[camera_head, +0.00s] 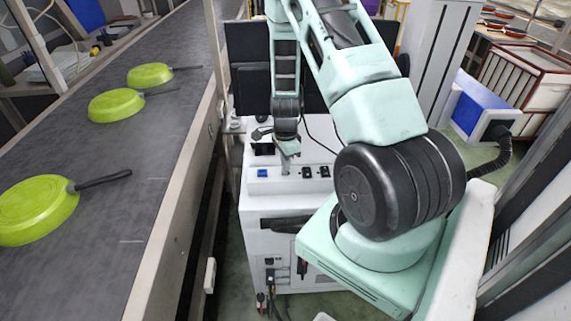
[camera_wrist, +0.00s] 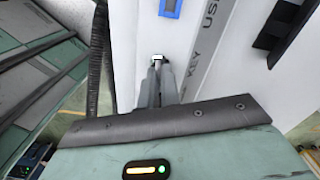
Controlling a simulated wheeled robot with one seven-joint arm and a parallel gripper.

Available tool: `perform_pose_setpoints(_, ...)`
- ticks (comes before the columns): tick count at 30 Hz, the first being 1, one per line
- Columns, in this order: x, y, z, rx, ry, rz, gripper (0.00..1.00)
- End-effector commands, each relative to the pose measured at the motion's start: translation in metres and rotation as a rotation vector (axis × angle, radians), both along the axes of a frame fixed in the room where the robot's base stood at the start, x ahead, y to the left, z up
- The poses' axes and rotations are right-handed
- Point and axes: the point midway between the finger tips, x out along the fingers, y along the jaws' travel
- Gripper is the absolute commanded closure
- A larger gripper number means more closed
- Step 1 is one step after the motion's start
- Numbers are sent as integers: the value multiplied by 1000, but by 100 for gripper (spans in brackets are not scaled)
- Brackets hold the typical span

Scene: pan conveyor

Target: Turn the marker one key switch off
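A white machine (camera_head: 268,216) stands in the middle of the head view, with a raised control panel on top. My gripper (camera_head: 286,168) points down onto this panel, between a blue-framed part and two black switches. In the wrist view, my gripper's two slim fingers (camera_wrist: 158,75) are drawn close together. A small bright metallic piece, seemingly the key switch (camera_wrist: 157,58), shows between their tips. The fingers hide most of it, so its turn angle cannot be read. No marker label is readable.
Black switches (camera_head: 316,172) sit right of my gripper on the panel. A dark monitor (camera_head: 248,65) stands behind. A conveyor (camera_head: 150,190) with green pans (camera_head: 38,210) runs along the left.

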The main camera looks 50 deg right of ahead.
Motion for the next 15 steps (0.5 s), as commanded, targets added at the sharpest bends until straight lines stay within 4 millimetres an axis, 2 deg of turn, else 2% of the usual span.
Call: perform_pose_setpoints(15, 1, 0, -1, -2, -2, 487, 100)
